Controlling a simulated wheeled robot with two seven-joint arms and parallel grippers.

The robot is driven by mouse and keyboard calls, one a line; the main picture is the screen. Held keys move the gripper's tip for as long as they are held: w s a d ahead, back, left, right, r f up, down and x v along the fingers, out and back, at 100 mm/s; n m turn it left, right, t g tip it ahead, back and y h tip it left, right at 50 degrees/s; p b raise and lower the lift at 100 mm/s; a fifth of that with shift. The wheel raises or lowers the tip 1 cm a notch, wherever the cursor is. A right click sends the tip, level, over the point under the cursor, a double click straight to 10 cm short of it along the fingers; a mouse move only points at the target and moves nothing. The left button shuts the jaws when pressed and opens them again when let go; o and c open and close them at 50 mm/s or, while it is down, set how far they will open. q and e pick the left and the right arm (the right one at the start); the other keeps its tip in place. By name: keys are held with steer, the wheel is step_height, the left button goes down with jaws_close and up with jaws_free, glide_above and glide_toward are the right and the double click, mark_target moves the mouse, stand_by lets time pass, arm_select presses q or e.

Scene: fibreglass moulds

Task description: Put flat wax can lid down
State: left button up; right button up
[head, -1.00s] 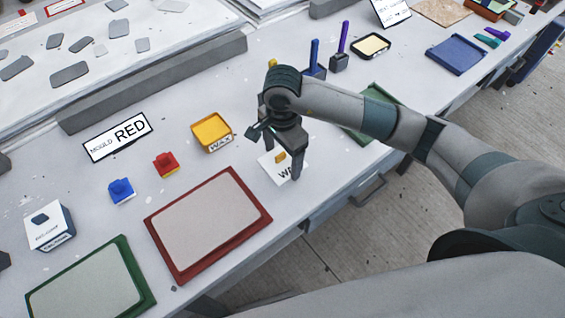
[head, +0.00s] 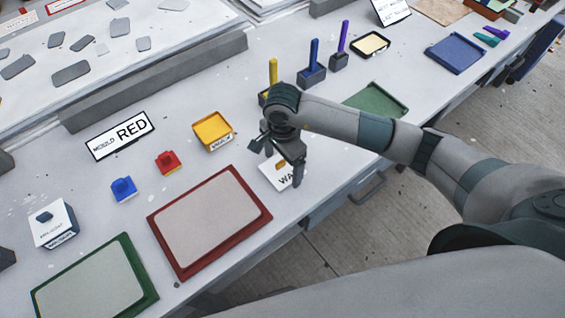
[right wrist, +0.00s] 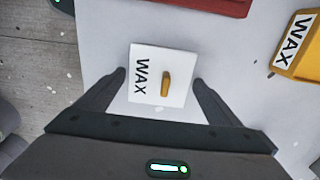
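The wax lid (head: 273,178) is a flat white square marked WAX with a yellow grip on top. It lies flat on the table, grip up, and shows whole in the right wrist view (right wrist: 145,90). My right gripper (head: 276,165) is open above it. In the right wrist view its fingers (right wrist: 160,79) stand on either side of the lid, with a gap on both sides. The yellow wax can (head: 213,134) stands open to the left of the gripper; it also shows at the right of the wrist view (right wrist: 300,48). My left gripper is not in view.
A red-framed mould (head: 211,222) lies near the table's front edge, close to the lid. A red block (head: 168,162) and a blue block (head: 123,189) stand left of the can. Several brushes (head: 313,68) stand behind my right arm. A green tray (head: 378,101) is beyond it.

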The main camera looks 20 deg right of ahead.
mark_target(283, 169)
steer(key=shift+o, duration=0.3)
steer(key=shift+r, duration=0.1)
steer(key=shift+r+p, duration=0.15)
steer(key=shift+p, duration=0.15)
steer(key=shift+r+b, duration=0.25)
steer(key=shift+b, duration=0.1)
step_height(283, 169, up, 11)
steer(key=b, duration=0.4)
steer(key=shift+r, duration=0.2)
steer(key=shift+s+f, duration=0.1)
